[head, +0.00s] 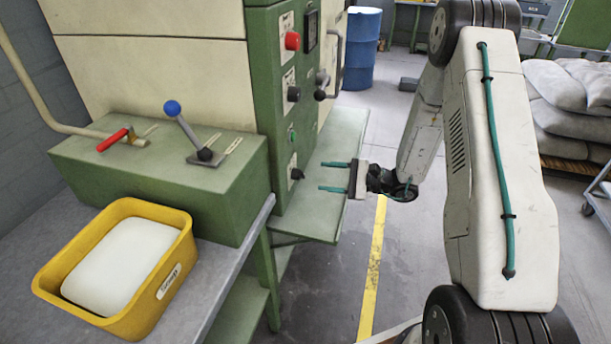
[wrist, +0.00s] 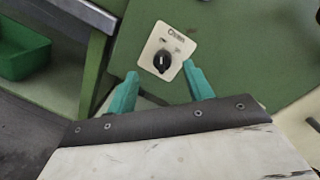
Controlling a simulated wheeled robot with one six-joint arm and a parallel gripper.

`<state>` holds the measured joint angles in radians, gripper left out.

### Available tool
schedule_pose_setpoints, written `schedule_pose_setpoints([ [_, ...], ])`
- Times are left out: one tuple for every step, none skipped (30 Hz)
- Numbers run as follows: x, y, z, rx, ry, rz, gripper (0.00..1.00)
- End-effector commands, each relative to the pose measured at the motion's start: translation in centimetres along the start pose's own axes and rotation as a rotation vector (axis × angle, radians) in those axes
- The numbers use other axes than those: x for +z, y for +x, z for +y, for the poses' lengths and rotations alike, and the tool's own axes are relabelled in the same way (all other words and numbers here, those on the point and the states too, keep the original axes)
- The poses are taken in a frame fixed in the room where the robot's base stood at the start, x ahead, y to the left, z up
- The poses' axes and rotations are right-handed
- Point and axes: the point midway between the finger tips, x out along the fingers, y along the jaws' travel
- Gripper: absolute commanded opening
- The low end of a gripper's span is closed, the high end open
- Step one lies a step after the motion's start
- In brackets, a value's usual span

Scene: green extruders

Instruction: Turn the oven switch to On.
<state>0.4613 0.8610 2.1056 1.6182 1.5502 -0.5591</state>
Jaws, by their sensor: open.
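The oven switch is a black rotary knob (wrist: 162,62) on a cream plate (wrist: 176,72), on the green panel in the wrist view. The plate's label looks like "OVEN", but its small position marks are too blurred to read. A pale line on the knob points roughly up in that view. In the head view, the same knob (head: 297,174) is lowest on the panel's narrow face. My gripper (head: 321,176) is open and empty, with its teal fingers pointing at the knob from the right, apart from it. In the wrist view, its fingertips (wrist: 160,69) flank the plate's lower part.
Above the knob are a green button (head: 291,134), another black knob (head: 293,94) and a red button (head: 292,41). A lever (head: 186,127) and red handle (head: 113,140) are at left. A green shelf (head: 325,208) lies below my gripper. A yellow bin (head: 173,275) stands front left.

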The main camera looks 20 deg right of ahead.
Motion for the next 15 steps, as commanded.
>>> schedule_pose_setpoints([
  [-0.9, -0.3, 0.3, -0.021, 0.010, 0.011, 0.51],
  [-1.2, -0.4, 0.4, -0.031, 0.013, 0.016, 0.51],
  [-1.5, -0.4, 0.4, -0.040, 0.014, 0.021, 0.51],
  [-1.6, -0.2, 0.4, -0.044, 0.015, 0.023, 0.51],
  [-1.7, -0.1, 0.4, -0.046, 0.016, 0.024, 0.51],
  [-1.8, 0.3, 0.4, -0.047, 0.016, 0.025, 0.51],
  [-1.8, 0.7, 0.4, -0.047, 0.016, 0.025, 0.51],
  [-1.8, 1.1, 0.4, -0.047, 0.016, 0.024, 0.51],
  [-1.8, 1.8, 0.4, -0.045, 0.015, 0.023, 0.51],
  [-1.8, 2.3, 0.3, -0.046, 0.015, 0.023, 0.51],
  [-1.8, 2.8, 0.3, -0.045, 0.015, 0.023, 0.51],
  [-1.8, 3.5, 0.3, -0.044, 0.015, 0.023, 0.51],
  [-1.8, 4.0, 0.2, -0.045, 0.015, 0.024, 0.51],
  [-1.8, 4.5, 0.2, -0.044, 0.016, 0.023, 0.51],
  [-1.8, 5.1, 0.2, -0.044, 0.016, 0.024, 0.51],
])
